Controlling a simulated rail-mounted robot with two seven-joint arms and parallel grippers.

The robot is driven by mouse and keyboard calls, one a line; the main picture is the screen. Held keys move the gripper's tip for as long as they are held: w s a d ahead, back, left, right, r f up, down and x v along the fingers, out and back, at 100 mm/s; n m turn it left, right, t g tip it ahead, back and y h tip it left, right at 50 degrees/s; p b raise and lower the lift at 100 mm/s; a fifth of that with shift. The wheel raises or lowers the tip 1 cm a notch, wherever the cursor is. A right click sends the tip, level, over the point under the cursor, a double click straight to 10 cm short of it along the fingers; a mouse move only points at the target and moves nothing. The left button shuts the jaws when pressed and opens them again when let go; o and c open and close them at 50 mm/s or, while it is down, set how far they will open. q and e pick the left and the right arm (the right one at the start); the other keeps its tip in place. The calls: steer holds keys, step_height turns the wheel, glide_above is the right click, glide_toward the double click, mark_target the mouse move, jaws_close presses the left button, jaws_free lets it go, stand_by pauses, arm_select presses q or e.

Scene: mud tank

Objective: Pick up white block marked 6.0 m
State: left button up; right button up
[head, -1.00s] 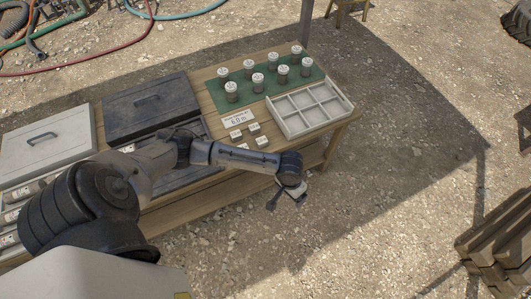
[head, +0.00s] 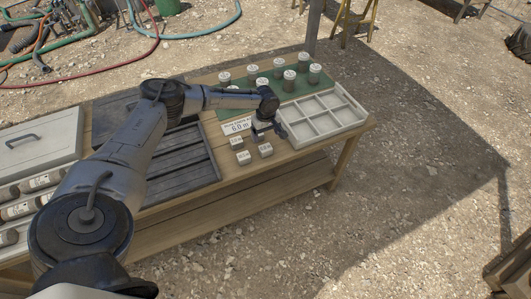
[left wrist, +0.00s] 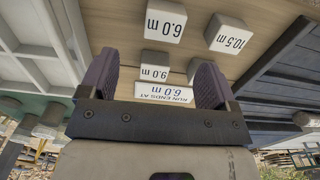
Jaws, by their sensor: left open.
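The white block marked 6.0 m (left wrist: 165,24) stands on the wooden table top, its label readable in the left wrist view. In the head view it appears to be the front right block (head: 265,149) of the small group. My left gripper (head: 268,132) is open and empty, just behind this block and above the table. In the left wrist view the 6.0 m block lies beyond the fingertips, not between them. The white blocks marked 10.5 m (left wrist: 228,35) and 9.0 m (left wrist: 155,73) stand nearby. Another block (left wrist: 192,70) is partly hidden by a finger. My right gripper is not in view.
A sign reading 6.0 m (head: 237,127) lies behind the blocks. A white divided tray (head: 333,132) stands close on the right. Several capped jars (head: 289,80) stand on a green mat (head: 262,87). A dark slatted tray (head: 190,160) lies on the left.

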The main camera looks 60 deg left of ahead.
mark_target(265, 147)
arm_select(q)
step_height(265, 147, down, 4)
steer(key=shift+r+b, duration=0.25)
steer(key=shift+b, duration=0.1)
steer(key=f, duration=0.1)
steer(key=f+b, duration=0.1)
steer(key=f, duration=0.2)
steer(key=shift+s+d+f+b, duration=0.2)
steer(key=shift+s+d+b, duration=0.05)
steer(key=shift+d+b, duration=0.1)
steer(key=shift+f, duration=0.45)
steer(key=c, duration=1)
steer(key=shift+r, duration=0.1)
